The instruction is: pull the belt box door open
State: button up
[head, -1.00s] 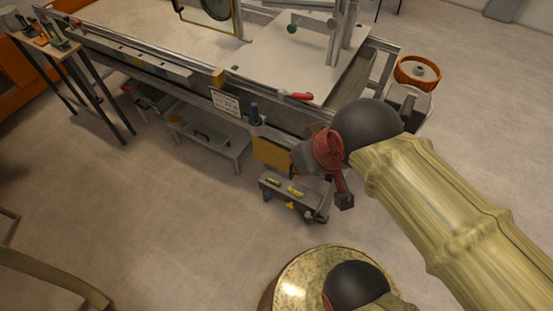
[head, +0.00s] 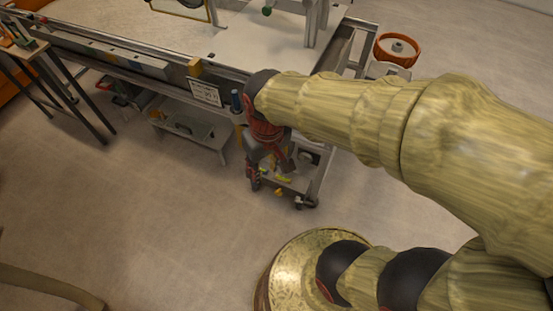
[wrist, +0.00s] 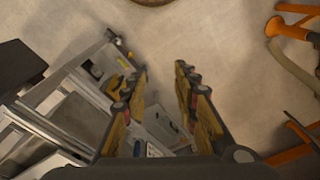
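In the head view a sliver of yellow panel (head: 240,137), which may be the belt box, shows under the table's front edge. My forearm and wrist hide most of it, so I cannot tell whether its door is open or shut. My gripper (head: 266,178) is low in front of the table, beside that panel and over the small cart. In the wrist view my gripper (wrist: 160,72) has its two fingers wide apart with nothing between the tips. No door edge or handle is clearly visible between them.
A small wheeled cart (head: 300,187) stands just beyond my gripper. A low grey stand (head: 190,128) is under the table. The floor in front is clear.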

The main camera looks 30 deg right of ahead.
jog(key=w+a+f+m+g+b, duration=0.1)
jog(key=w+a+f, duration=0.35)
jog(key=f, duration=0.55)
jog(key=w+a+f+m+y, duration=0.1)
jog(key=w+a+f, duration=0.2)
jog(key=w+f, duration=0.45)
jog(key=w+a+f+m+g+b, duration=0.1)
jog(key=w+a+f, duration=0.25)
jog(key=f, duration=0.75)
jog(key=w+f+m+t+h, duration=0.1)
jog(key=w+f+m, duration=0.15)
jog(key=f, duration=0.95)
jog(key=w+f+m+t, duration=0.15)
jog(key=w+f, duration=0.25)
jog(key=f, duration=0.8)
jog(key=d+f+m+t+h+b, duration=0.15)
jog(key=d+f+t+h, duration=0.4)
jog(key=d+f, duration=0.85)
jog(key=w+d+r+m+h, duration=0.2)
jog(key=d+r+m+h, duration=0.1)
jog(key=d+r+h, duration=0.4)
jog(key=w+d+r+m+h, duration=0.15)
jog(key=r+h, duration=0.25)
jog(key=r, duration=0.5)
jog(key=shift+m+t, duration=0.3)
jog(key=shift+t, duration=0.3)
jog(key=b+x, duration=0.2)
jog(key=x, duration=0.6)
jog(key=shift+s, duration=0.15)
